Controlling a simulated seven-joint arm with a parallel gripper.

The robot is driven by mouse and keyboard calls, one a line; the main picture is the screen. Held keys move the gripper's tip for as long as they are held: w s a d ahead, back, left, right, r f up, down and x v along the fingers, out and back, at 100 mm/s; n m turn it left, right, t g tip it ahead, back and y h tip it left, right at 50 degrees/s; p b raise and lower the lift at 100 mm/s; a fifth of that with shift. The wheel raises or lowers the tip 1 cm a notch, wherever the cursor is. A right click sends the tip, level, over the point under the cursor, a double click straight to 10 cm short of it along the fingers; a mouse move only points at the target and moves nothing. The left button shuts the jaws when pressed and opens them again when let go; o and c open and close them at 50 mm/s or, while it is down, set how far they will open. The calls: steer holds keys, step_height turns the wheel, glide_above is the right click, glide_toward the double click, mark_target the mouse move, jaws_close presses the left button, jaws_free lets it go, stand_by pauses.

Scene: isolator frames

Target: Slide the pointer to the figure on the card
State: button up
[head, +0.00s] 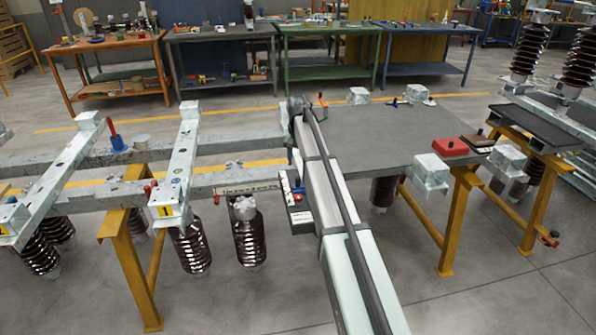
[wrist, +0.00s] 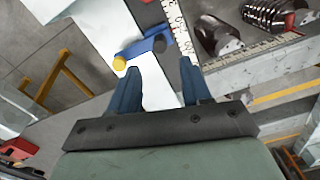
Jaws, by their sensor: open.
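In the wrist view my gripper (wrist: 160,66) has its two blue fingers spread, with nothing between the tips. Just beyond the tips lies a blue block with a yellow round end (wrist: 141,48), probably the pointer. It lies across a white surface beside a scale strip with dark figures (wrist: 180,24); the figures are too small to read. In the head view a scale strip (head: 246,187) runs along the front beam. A small white card (head: 301,218) shows left of my arm; its figure is unreadable.
A grey plate (head: 400,130) lies right of my arm, with a red box (head: 450,147) on its right part. Dark ribbed insulators (head: 249,238) hang below the beam. Yellow trestles (head: 130,260) stand underneath. Workbenches (head: 222,60) line the back, with open floor between.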

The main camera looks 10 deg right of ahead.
steer(key=shift+r, duration=2.35)
